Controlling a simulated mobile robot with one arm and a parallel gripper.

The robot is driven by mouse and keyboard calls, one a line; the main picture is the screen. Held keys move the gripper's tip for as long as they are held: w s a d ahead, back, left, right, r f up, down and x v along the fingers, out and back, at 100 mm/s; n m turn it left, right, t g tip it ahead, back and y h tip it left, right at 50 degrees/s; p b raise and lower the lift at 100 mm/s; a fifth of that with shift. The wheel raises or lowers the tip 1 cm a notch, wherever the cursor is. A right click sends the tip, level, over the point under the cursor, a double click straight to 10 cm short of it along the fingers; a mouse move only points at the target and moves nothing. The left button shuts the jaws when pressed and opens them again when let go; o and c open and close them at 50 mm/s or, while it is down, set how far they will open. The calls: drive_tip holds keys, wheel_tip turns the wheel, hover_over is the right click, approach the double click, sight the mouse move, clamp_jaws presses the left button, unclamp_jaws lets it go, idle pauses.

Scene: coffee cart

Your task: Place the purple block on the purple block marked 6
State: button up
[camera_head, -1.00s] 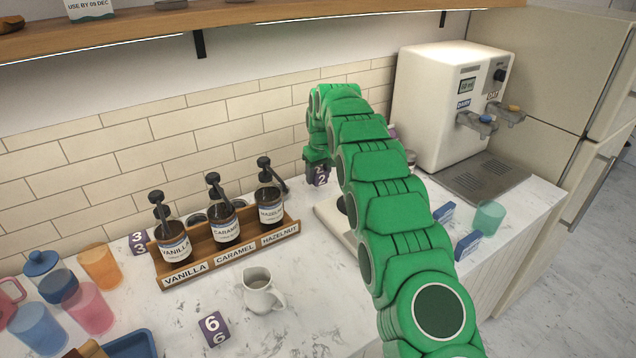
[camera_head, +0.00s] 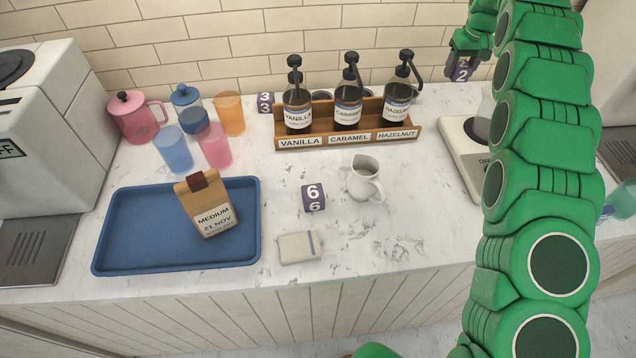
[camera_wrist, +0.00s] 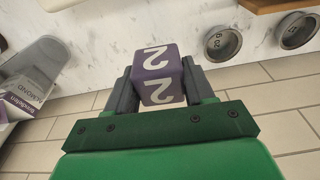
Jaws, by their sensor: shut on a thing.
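My gripper (camera_wrist: 160,90) is shut on a purple block marked 2 (camera_wrist: 157,75) in the wrist view. In the head view my gripper (camera_head: 464,60) is at the upper right, with the block marked 2 (camera_head: 461,72) partly showing below it. It is well to the right of and farther back than the purple block marked 6 (camera_head: 313,198), which sits on the counter left of the white pitcher. Another purple block, marked 3 (camera_head: 265,103), stands at the back, left of the syrup rack.
A wooden rack (camera_head: 348,142) holds syrup bottles behind block 6. The white pitcher (camera_head: 365,180) stands close to its right. A blue tray (camera_head: 125,264) with a coffee bag (camera_head: 208,208) lies left. A pale cloth-like item (camera_head: 300,247) lies in front. Several cups stand back left.

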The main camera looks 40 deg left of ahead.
drive_tip(key=shift+s+r, duration=0.25)
drive_tip(key=shift+s, duration=0.2)
drive_tip(key=shift+s+r, duration=0.2)
drive_tip(key=shift+s, duration=0.25)
drive_tip(key=s+d+r+m, duration=0.1)
drive_tip(key=s+d, duration=0.2)
drive_tip(key=s, duration=0.8)
drive_tip(key=s+d+r+m, duration=0.1)
drive_tip(key=s+d, duration=0.1)
drive_tip(key=s, duration=1)
drive_tip(key=n, duration=0.7)
hover_over(312, 190)
drive_tip(key=f, duration=0.2)
drive_tip(key=shift+g+y, duration=0.3)
drive_tip(key=shift+s+d+f, duration=0.1)
drive_tip(key=shift+f, duration=1.6)
drive_tip(key=shift+s+d+f, duration=0.1)
drive_tip(key=shift+f, duration=1.6)
drive_tip(key=shift+f, duration=0.1)
drive_tip(key=o, duration=1)
